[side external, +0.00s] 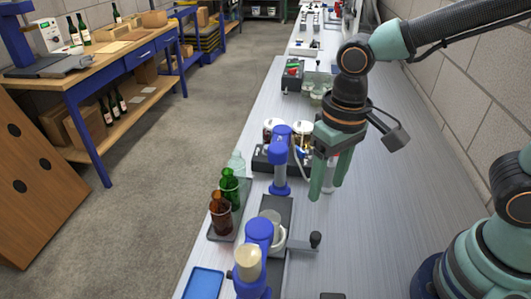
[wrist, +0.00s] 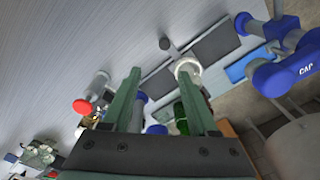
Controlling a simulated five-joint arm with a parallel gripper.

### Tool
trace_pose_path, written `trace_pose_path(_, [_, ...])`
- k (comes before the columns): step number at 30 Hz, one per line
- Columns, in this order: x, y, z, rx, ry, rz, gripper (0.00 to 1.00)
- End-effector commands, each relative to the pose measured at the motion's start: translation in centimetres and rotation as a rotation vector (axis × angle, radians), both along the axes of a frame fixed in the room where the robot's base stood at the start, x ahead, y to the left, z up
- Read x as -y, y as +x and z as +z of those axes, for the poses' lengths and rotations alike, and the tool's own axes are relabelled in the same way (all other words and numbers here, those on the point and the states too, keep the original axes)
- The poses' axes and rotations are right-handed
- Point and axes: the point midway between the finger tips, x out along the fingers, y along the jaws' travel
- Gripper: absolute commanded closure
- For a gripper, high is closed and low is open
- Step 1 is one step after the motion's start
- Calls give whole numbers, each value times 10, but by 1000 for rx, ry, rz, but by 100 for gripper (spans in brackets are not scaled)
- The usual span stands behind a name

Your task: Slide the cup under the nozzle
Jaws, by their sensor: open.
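A pale round cup (side external: 277,239) sits on a dark slide plate (side external: 278,208) in the side view, partly hidden by a blue head in front of it. In the wrist view the cup (wrist: 188,70) is a whitish ring beyond my fingertips. A blue fixture with a clear tube (side external: 280,160), which looks like the nozzle, stands behind the cup. A dark knob on an arm (side external: 315,239) sticks out right of the cup. My gripper (side external: 322,197) is open and empty, fingers pointing down, above the bench and behind the cup to its right. It shows in the wrist view (wrist: 158,72).
Brown (side external: 221,217) and green bottles (side external: 229,186) stand in a tray left of the slide. A blue station marked CAP (wrist: 290,70) is at the wrist view's right. A red-topped cylinder (wrist: 82,106) stands left of my fingers. The bench's right side (side external: 390,220) is clear.

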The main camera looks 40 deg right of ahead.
Motion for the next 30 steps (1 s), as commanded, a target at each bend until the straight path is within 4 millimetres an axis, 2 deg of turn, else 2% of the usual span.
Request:
trace_pose_path(3, [-10, -6, -8, -35, -17, 2, 41])
trace_pose_path(8, [-12, -7, -19, -43, -22, -2, 41])
trace_pose_path(21, [-10, -8, -94, -45, -23, -1, 41])
trace_pose_path(30, [-11, -7, -124, -40, -20, -1, 41])
